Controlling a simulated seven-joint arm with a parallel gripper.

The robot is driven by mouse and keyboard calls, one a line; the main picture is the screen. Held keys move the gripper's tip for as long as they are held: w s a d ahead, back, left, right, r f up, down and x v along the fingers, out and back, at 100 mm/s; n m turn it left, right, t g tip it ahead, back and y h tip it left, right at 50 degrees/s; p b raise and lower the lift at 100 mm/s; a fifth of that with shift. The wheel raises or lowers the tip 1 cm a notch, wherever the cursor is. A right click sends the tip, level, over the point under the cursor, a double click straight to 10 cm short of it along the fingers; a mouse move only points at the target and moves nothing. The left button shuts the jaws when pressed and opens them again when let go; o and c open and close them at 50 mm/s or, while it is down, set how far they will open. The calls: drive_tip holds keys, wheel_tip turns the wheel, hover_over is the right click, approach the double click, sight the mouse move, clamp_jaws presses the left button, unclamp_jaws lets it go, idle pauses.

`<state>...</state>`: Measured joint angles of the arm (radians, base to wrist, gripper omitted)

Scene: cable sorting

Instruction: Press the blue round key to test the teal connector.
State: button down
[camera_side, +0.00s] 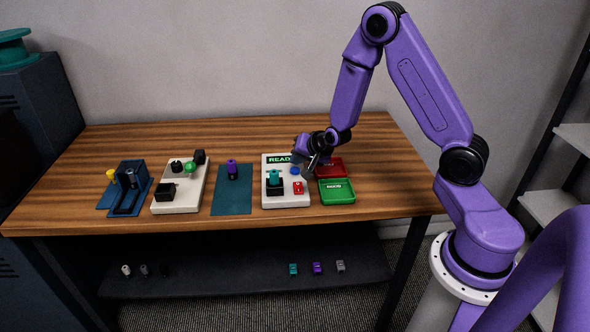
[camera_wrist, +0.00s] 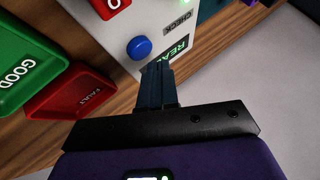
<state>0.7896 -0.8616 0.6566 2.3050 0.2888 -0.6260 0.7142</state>
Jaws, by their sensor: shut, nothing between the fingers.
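The blue round key (camera_side: 295,170) is on the white tester box (camera_side: 302,203), right of the teal connector (camera_side: 274,178). The teal connector stands upright in a black socket on the box. My gripper (camera_side: 308,170) is shut and empty, beside the blue key on its right. In the wrist view my gripper's fingertips (camera_wrist: 157,68) are close to the blue key (camera_wrist: 139,48), apart from it in the picture. I cannot tell their height above the box. The teal connector is not clearly seen in the wrist view.
The tester's display (camera_side: 279,159) reads READY. A red key (camera_side: 298,187) lies below the blue one. A green GOOD tray (camera_side: 337,191) and a red FAULT tray (camera_side: 331,168) sit right of the tester. A teal mat (camera_side: 231,203) with a purple connector (camera_side: 232,170) lies to its left.

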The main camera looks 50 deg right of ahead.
sight(298, 171)
drive_tip(key=shift+f, duration=0.15)
idle(0.3)
drive_tip(key=shift+f, duration=0.3)
drive_tip(key=shift+f, duration=0.45)
idle(0.6)
drive_tip(key=shift+r, duration=0.9)
drive_tip(key=shift+r, duration=2.5)
drive_tip(key=shift+a, duration=0.1)
